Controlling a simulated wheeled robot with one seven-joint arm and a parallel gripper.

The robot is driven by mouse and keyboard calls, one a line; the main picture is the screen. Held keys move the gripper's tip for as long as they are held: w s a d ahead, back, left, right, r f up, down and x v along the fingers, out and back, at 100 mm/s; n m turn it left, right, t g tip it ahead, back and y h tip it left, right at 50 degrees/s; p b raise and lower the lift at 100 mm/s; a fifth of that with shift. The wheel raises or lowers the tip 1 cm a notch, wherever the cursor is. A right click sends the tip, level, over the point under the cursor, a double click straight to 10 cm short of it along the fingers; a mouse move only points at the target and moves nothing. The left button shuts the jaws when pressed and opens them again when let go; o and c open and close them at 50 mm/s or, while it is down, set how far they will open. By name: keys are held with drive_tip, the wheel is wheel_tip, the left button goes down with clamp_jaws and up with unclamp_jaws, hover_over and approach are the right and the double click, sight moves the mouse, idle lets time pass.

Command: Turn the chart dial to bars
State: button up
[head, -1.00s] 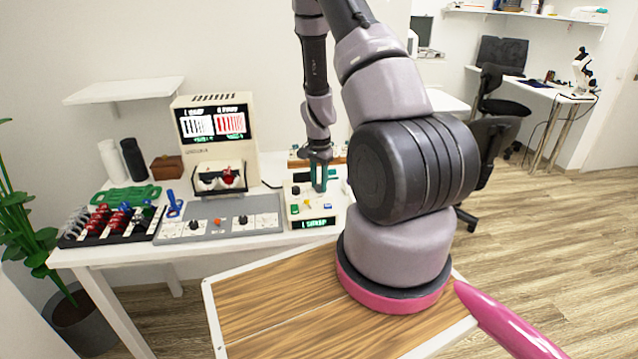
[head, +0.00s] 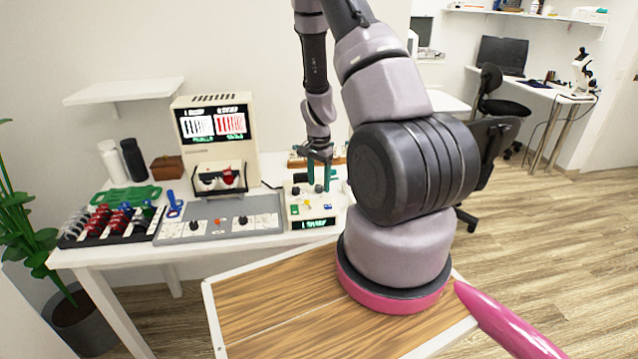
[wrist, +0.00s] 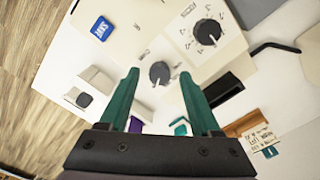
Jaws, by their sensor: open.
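A cream control box (head: 299,221) stands on the white table, with a small lit green display on its front and coloured buttons on top. It carries two black dials. In the wrist view, one dial (wrist: 159,73) shows between the fingertips of my gripper (wrist: 159,76). The other, larger-looking dial (wrist: 208,32) is at the upper right, outside the fingers, with small marks around it. Contact with the dial cannot be told.
Left of the box is a grey panel (head: 215,226) with knobs. Behind it stands a cream machine (head: 250,150) with a lit screen showing two charts. A rack of coloured pieces (head: 110,222) is at the table's left. My arm blocks the view to the right.

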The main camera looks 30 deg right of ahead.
wheel_tip(320, 180, up, 10)
idle(0.4)
drive_tip(key=shift+r, duration=0.15)
wheel_tip(320, 180, up, 11)
drive_tip(key=n+t+y, duration=0.1)
drive_tip(key=n+t, duration=0.1)
hover_over(319, 186)
drive_tip(key=a, duration=0.4)
drive_tip(key=s+a+r+n+t, duration=0.1)
drive_tip(key=s+a+r, duration=0.1)
drive_tip(key=r, duration=0.3)
drive_tip(key=s+a+r+n+t, duration=0.1)
drive_tip(key=s+a+r, duration=0.15)
drive_tip(key=r, duration=0.25)
drive_tip(key=s+a+r+n+t+y, duration=0.1)
drive_tip(key=s+a+r+n+t, duration=0.2)
drive_tip(key=s+r, duration=0.9)
drive_tip(key=s+a+n, duration=0.1)
drive_tip(key=s+n, duration=0.1)
drive_tip(key=s, duration=0.2)
drive_tip(key=shift+a+r, duration=0.25)
drive_tip(key=shift+r, duration=0.1)
